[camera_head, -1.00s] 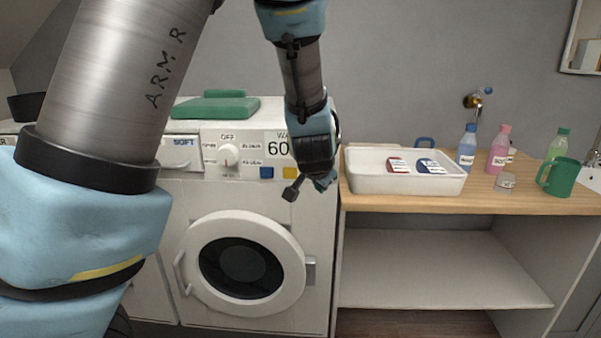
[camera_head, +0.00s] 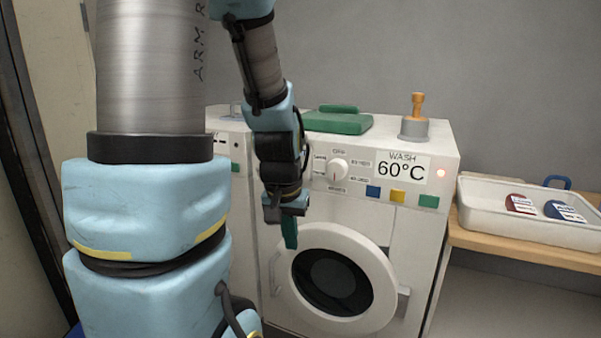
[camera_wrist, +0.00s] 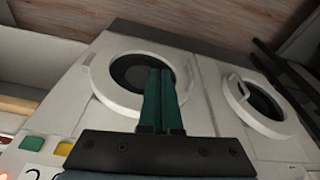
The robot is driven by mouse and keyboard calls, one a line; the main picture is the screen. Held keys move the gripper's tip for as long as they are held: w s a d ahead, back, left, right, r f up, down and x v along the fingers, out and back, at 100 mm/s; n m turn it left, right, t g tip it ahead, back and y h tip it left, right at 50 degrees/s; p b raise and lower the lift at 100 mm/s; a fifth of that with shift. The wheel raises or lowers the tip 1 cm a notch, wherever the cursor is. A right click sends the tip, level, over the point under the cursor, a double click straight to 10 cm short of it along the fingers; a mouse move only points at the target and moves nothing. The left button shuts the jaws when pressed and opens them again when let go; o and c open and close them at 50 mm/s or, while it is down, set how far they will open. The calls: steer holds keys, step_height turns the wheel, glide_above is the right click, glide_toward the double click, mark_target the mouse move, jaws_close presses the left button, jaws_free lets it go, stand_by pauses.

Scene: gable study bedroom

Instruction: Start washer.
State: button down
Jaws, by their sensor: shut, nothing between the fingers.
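The white washer (camera_head: 420,235) has a round door (camera_head: 342,278) that looks shut. Its panel has a white dial (camera_head: 338,170) with a red mark pointing down, a "WASH 60°C" label (camera_head: 402,169), and blue (camera_head: 373,192), yellow (camera_head: 397,196) and green (camera_head: 428,201) buttons. A red lamp (camera_head: 441,174) glows at the panel's right. My gripper (camera_head: 290,236) is shut and empty, its green fingers pointing down by the door's upper left, below and left of the buttons. In the wrist view the fingers (camera_wrist: 162,75) overlap the door; the green (camera_wrist: 31,143) and yellow (camera_wrist: 63,149) buttons are lower left.
A second machine (camera_wrist: 262,105) stands beside the washer. On the washer's top are a green lidded item (camera_head: 338,122) and a grey block with an orange handle (camera_head: 416,120). To the right, a wooden counter (camera_head: 520,251) holds a white tray (camera_head: 482,208) with red and blue packs.

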steer(key=shift+n+g+y, duration=0.3)
steer(key=shift+n+g, duration=0.1)
steer(key=shift+n, duration=0.5)
steer(key=s+a, duration=0.1)
steer(key=a, duration=0.1)
steer(key=s+a, duration=0.2)
steer(key=shift+s+a, duration=0.2)
steer(key=shift+a, duration=0.15)
stand_by(6.1)
